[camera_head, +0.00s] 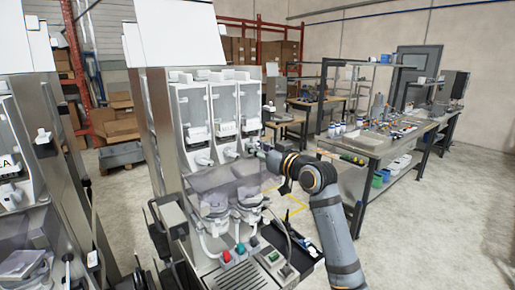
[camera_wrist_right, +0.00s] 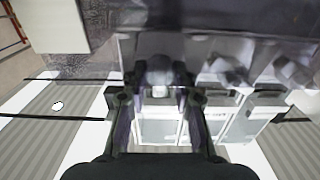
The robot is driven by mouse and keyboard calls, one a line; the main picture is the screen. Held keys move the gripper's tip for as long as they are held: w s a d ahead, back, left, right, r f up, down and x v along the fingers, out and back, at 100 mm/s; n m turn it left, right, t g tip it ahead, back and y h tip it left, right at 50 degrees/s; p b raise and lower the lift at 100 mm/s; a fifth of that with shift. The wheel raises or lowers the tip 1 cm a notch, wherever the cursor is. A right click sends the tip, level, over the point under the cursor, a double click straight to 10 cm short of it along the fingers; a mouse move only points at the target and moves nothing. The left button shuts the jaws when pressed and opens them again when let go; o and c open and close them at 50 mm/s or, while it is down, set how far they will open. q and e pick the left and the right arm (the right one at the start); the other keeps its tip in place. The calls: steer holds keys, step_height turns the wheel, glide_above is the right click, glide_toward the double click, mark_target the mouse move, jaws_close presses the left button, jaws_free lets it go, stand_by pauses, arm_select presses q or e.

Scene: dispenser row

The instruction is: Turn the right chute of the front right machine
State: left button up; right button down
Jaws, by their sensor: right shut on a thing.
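The front right machine (camera_head: 160,110) is a steel dispenser with three clear canisters side by side, each above a white chute. The left chute (camera_head: 203,158) and the middle chute (camera_head: 230,152) are free. My right gripper (camera_head: 258,149) reaches in from the right and is shut on the right chute (camera_head: 251,145), which it mostly hides in the head view. In the right wrist view, the right gripper (camera_wrist_right: 160,92) has its two dark fingers on either side of the pale chute (camera_wrist_right: 159,78). The chute's exact angle cannot be told. My left gripper is not in view.
Clear cups and hoses (camera_head: 228,205) sit below the chutes, close under my right arm. A second dispenser (camera_head: 25,180) stands at the left. A workbench (camera_head: 375,148) with small items is at the right. The floor (camera_head: 430,215) between is mostly free.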

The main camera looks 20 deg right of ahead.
steer(key=shift+n, duration=0.3)
steer(key=n+b, duration=0.2)
steer(key=n, duration=0.3)
steer(key=shift+a+f, duration=0.1)
steer(key=n+b, duration=0.2)
steer(key=n, duration=0.4)
steer(key=shift+n, duration=0.3)
steer(key=n+b, duration=0.1)
steer(key=n, duration=0.5)
steer(key=shift+f+b, duration=0.15)
steer(key=shift+b, duration=0.2)
steer(key=n+b, duration=0.1)
steer(key=n, duration=0.4)
steer(key=shift+n, duration=0.4)
steer(key=c, duration=1.4)
jaws_free()
